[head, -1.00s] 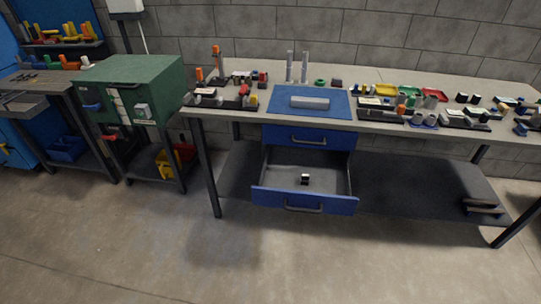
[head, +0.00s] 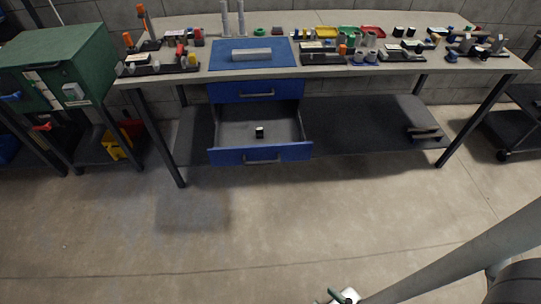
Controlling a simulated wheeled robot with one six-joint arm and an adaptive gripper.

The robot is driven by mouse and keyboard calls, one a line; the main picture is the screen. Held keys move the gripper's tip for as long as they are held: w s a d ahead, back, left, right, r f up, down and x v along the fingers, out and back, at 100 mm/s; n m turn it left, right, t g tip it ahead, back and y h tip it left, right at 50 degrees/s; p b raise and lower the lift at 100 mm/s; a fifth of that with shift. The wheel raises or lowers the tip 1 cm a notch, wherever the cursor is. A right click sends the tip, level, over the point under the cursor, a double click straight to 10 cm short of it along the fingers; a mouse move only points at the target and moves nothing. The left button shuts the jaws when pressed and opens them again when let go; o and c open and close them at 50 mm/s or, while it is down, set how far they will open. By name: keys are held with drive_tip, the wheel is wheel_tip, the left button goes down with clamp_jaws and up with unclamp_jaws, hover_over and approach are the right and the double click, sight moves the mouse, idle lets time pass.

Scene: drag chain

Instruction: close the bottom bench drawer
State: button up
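The bottom bench drawer (head: 225,157) is pulled out under the workbench, with its blue front toward me and a grey handle (head: 262,160) on it. Its dark tray is open at the top and holds a small black and white object (head: 259,132). The blue upper drawer (head: 230,93) above it is shut. My arm comes in from the lower right. Its end, with my gripper (head: 340,297), is at the bottom edge, well in front of the drawer and apart from it. The fingers are mostly cut off, so their opening cannot be told.
The workbench top (head: 190,78) carries a blue mat (head: 225,60) and several small parts. A dark lower shelf (head: 350,132) and bench legs flank the drawers. A green cabinet (head: 60,60) stands left, a dark cart (head: 505,130) right. The floor (head: 270,215) before the drawer is clear.

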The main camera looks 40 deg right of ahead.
drive_tip(key=w+f+m, duration=0.1)
drive_tip(key=w+f, duration=0.1)
drive_tip(key=w+d+f+m+h, duration=0.1)
drive_tip(key=w+f+m, duration=0.1)
drive_tip(key=w+d+f+m+h, duration=0.1)
drive_tip(key=w+f+m, duration=0.1)
drive_tip(key=f, duration=0.1)
drive_tip(key=shift+d+f+t, duration=0.1)
drive_tip(key=shift+d+t, duration=0.05)
drive_tip(key=shift+t, duration=0.15)
clamp_jaws()
drive_tip(key=m+h, duration=0.8)
drive_tip(key=m, duration=1.1)
approach(291, 147)
drive_tip(key=x, duration=0.7)
drive_tip(key=shift+d, duration=0.1)
